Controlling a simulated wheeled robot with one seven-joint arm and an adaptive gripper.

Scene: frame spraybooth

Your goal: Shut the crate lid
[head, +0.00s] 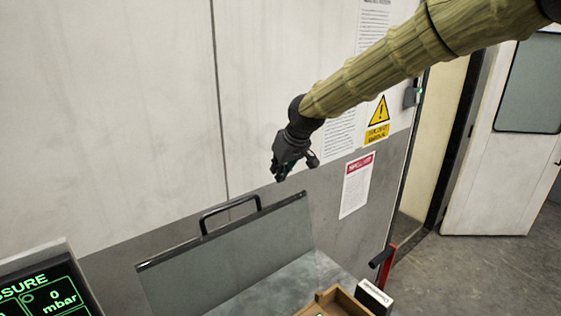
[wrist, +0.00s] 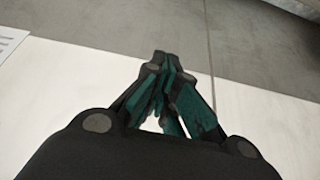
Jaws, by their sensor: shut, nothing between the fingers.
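A grey lid (head: 230,258) with a dark top edge and a black bar handle (head: 230,211) stands raised and tilted at the bottom middle of the head view. Its lower part and most of the crate are cut off by the frame. My gripper (head: 294,172) hangs above and to the right of the handle, apart from it in the picture. In the wrist view my gripper (wrist: 163,62) has its fingers together with nothing between them. Only wall shows beyond them there; the lid is not seen.
A grey surface (head: 283,285) lies beside the lid, with a cardboard box (head: 340,300) and a small white box (head: 374,297) at its right. A pressure display (head: 45,288) stands at the lower left. A wall (head: 110,120) with posted signs is behind. Floor is open at right.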

